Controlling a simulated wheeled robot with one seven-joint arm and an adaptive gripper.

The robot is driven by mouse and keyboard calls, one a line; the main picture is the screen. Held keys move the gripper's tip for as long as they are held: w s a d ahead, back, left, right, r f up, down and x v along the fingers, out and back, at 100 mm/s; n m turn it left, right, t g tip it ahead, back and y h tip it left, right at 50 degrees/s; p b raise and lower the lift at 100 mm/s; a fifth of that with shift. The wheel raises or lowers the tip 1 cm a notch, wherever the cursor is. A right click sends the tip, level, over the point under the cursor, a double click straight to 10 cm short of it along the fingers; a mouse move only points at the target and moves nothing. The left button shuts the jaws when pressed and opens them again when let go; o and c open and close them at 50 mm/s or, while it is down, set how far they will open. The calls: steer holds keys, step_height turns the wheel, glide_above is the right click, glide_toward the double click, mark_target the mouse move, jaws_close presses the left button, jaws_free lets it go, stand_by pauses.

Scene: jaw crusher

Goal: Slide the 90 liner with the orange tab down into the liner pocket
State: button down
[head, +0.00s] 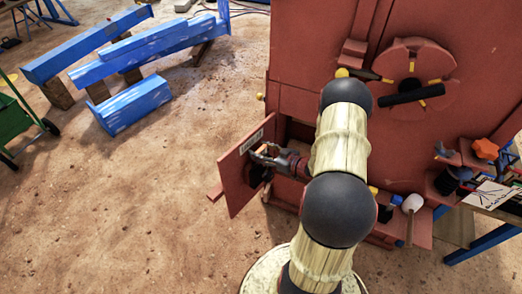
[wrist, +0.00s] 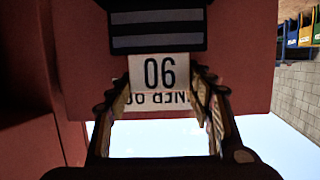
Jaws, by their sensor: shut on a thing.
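My gripper (head: 264,157) is in front of a red panel (head: 236,172) that stands out beside the crusher's dark opening. It is shut on the 90 liner, whose white number plate (wrist: 158,72) shows upside down between the fingers (wrist: 160,98) in the wrist view. A small orange patch, likely the tab (head: 264,149), shows at the fingers. A dark piece with grey stripes (wrist: 157,30) adjoins the number plate; I cannot tell whether it is liner or pocket. The pocket's mouth and the liner's seating are hidden.
The red crusher body (head: 310,60) rises behind my arm. A handwheel (head: 410,80) is on its face. Tools, including a white-headed mallet (head: 412,204), are at the right. Blue beams (head: 140,55) lie at the upper left. The dirt floor (head: 120,215) is clear at the lower left.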

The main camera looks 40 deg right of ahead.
steer(key=shift+f+b, duration=2)
steer(key=shift+f, duration=0.95)
steer(key=c, duration=1.2)
jaws_free()
steer(key=o, duration=0.5)
steer(key=shift+f, duration=0.1)
steer(key=shift+s+f, duration=0.1)
steer(key=shift+v, duration=5.95)
